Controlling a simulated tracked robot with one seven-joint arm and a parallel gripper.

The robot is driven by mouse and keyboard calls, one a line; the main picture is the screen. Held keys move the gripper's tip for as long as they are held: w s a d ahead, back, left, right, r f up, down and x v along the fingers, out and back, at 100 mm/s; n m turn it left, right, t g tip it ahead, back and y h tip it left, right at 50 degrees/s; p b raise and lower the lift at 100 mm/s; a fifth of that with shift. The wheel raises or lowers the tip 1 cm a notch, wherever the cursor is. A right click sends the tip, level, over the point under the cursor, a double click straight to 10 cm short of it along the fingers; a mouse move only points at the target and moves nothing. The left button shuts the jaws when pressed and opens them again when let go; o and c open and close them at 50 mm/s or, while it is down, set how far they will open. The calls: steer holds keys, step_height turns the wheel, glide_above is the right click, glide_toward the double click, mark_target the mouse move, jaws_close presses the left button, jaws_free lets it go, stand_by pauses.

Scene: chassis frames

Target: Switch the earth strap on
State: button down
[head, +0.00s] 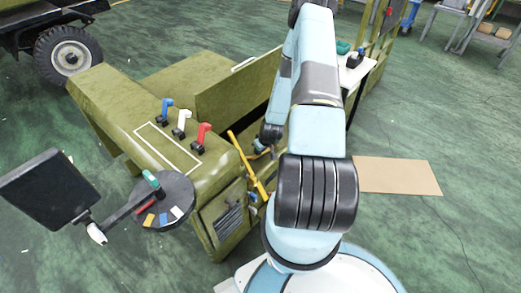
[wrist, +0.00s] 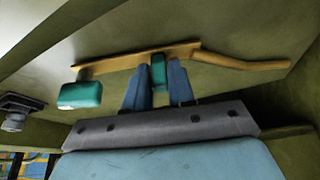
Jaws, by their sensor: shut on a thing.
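In the wrist view my gripper (wrist: 159,82) has its two blue fingers on either side of a small teal piece (wrist: 158,70), shut on it. The teal piece sits at a yellow-brown strip (wrist: 215,54) that runs along an olive panel and bends to the right. A second, larger teal block (wrist: 80,95) is at the strip's left end, apart from the fingers. I cannot tell which of these is the earth strap. In the head view my gripper (head: 264,146) is low at the side of the olive chassis, beside a yellow bar (head: 245,160); its fingertips are unclear there.
Blue (head: 166,107), white (head: 181,122) and red (head: 202,135) levers stand on the chassis top. A round dark tray (head: 178,188) and a black screen (head: 44,188) are at lower left. A dark fitting (wrist: 18,110) is left of my fingers. Floor at right is open around a tan mat (head: 395,176).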

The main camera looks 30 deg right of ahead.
steer(key=shift+s+d+f, duration=0.1)
steer(key=shift+s, duration=0.3)
steer(key=c, duration=1.3)
jaws_free()
steer(key=shift+o, duration=1.3)
steer(key=shift+w, duration=0.25)
steer(key=shift+r, duration=0.7)
steer(key=v, duration=1.2)
steer(key=shift+s+r, duration=0.2)
steer(key=shift+s, duration=0.05)
